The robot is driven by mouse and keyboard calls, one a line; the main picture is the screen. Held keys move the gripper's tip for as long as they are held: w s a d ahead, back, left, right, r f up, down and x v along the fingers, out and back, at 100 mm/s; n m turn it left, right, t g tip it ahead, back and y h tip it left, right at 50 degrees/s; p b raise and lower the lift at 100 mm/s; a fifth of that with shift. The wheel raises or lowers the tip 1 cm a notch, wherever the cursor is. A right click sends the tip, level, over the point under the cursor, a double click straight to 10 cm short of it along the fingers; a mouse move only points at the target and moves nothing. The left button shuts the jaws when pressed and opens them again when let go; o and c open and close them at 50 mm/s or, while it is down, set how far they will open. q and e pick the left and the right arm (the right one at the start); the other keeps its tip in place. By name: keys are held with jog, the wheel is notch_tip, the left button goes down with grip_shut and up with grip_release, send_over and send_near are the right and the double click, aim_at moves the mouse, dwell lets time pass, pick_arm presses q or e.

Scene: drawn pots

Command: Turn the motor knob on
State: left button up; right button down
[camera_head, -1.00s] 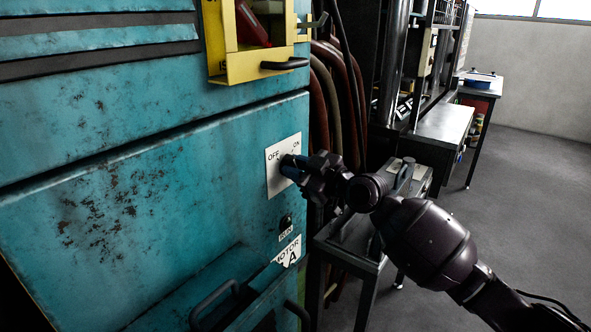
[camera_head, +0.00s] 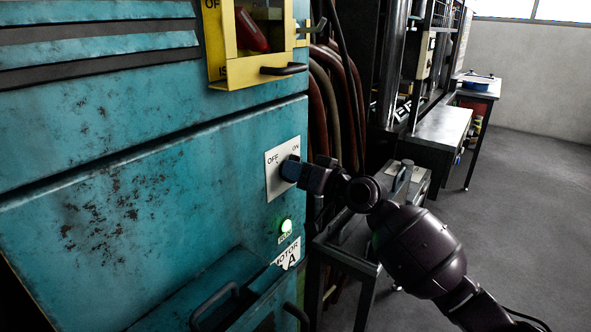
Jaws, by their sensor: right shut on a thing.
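My right gripper (camera_head: 299,173) comes in from the right and is shut on the knob. Its fingers hide part of the knob, so its exact angle is hard to read. My left gripper is not in view.
A yellow box (camera_head: 225,70) with a dark handle (camera_head: 284,69) juts out above the knob plate. An open drawer with handles (camera_head: 216,304) is below. Hoses (camera_head: 327,95) and a metal stand (camera_head: 345,243) are to the right. The floor at right is clear.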

jog(key=shift+m+p, duration=0.35)
jog(key=shift+m, duration=1.35)
jog(key=shift+f, duration=0.1)
jog(key=c, duration=1)
grip_release()
jog(key=shift+d, duration=0.1)
jog(key=v, duration=1)
jog(key=shift+s+d, duration=0.2)
jog(key=shift+d, duration=0.05)
